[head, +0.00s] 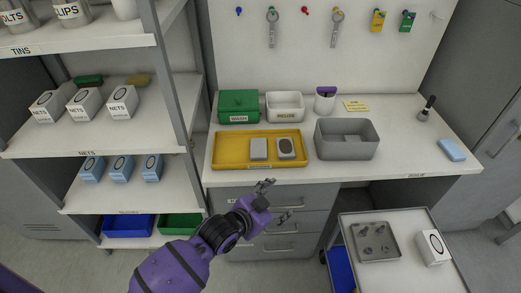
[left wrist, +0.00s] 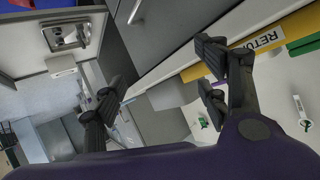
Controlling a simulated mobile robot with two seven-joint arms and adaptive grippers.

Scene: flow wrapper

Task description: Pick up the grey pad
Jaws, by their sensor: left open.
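A plain grey pad (head: 258,149) lies in the yellow tray (head: 216,150) on the workbench. Beside it, to its right, lies a grey block with a dark oval on top (head: 286,149). My left gripper (head: 274,200) is open and empty, in front of the bench by the drawers, nearer to me than the tray. In the left wrist view its two fingers (left wrist: 160,74) stand wide apart with nothing between them. The yellow tray's labelled side (left wrist: 262,41) shows there beyond the right finger; the grey pad cannot be made out in that view.
A grey bin (head: 347,152) stands right of the tray; a green box (head: 238,106) and a white box (head: 285,105) stand behind it. A blue pad (head: 452,149) lies at the bench's right. Shelves are at left. A trolley (head: 402,278) stands at front right.

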